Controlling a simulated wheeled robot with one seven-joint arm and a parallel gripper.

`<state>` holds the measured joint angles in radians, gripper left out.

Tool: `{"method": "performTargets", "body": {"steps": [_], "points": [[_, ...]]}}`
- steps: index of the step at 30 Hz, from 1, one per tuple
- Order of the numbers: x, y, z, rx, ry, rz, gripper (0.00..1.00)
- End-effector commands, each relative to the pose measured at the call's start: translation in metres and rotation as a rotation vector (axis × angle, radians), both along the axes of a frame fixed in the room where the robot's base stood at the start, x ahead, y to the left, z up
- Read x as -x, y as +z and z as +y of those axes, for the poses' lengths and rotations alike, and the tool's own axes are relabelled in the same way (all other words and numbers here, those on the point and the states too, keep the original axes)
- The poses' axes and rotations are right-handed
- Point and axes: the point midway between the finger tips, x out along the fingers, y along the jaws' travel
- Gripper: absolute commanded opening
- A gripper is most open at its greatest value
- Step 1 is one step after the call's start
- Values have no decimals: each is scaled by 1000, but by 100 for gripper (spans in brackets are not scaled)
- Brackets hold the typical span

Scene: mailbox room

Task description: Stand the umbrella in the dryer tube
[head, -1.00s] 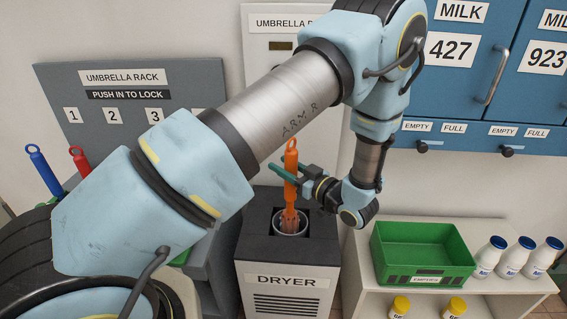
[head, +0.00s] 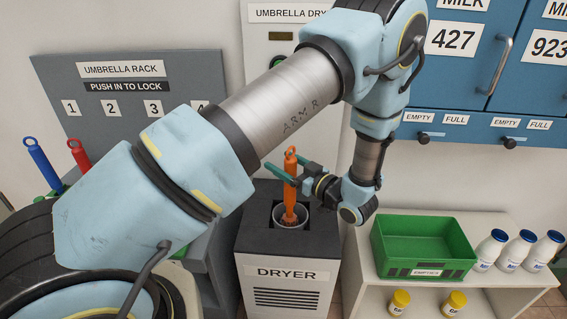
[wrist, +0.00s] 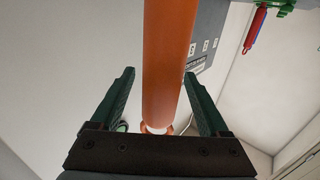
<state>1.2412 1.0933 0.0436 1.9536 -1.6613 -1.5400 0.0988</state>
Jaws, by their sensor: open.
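The orange umbrella (head: 290,190) stands upright in the grey dryer tube (head: 291,222) on top of the dryer (head: 288,272). Its lower end is inside the tube and hidden. My gripper (head: 290,170) is open at the umbrella's upper part, below its looped top. In the wrist view, the orange shaft (wrist: 168,70) passes between the two green fingers of my gripper (wrist: 158,95), with a gap on each side.
The umbrella rack (head: 130,100) at left holds a blue umbrella (head: 44,163) and a red one (head: 79,154). A green crate (head: 423,248) and several white bottles (head: 515,250) stand on a shelf at right. Blue milk lockers (head: 470,60) hang above.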

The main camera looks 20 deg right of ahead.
Motion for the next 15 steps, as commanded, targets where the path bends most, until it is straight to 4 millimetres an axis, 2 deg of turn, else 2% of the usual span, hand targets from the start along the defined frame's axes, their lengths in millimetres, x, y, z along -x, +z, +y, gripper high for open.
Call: {"method": "performTargets", "body": {"steps": [8,11,15], "points": [[5,-1,-3,0,-1,1,79],[17,-2,-9,2,-4,1,79],[42,-2,-21,3,-4,1,79]]}}
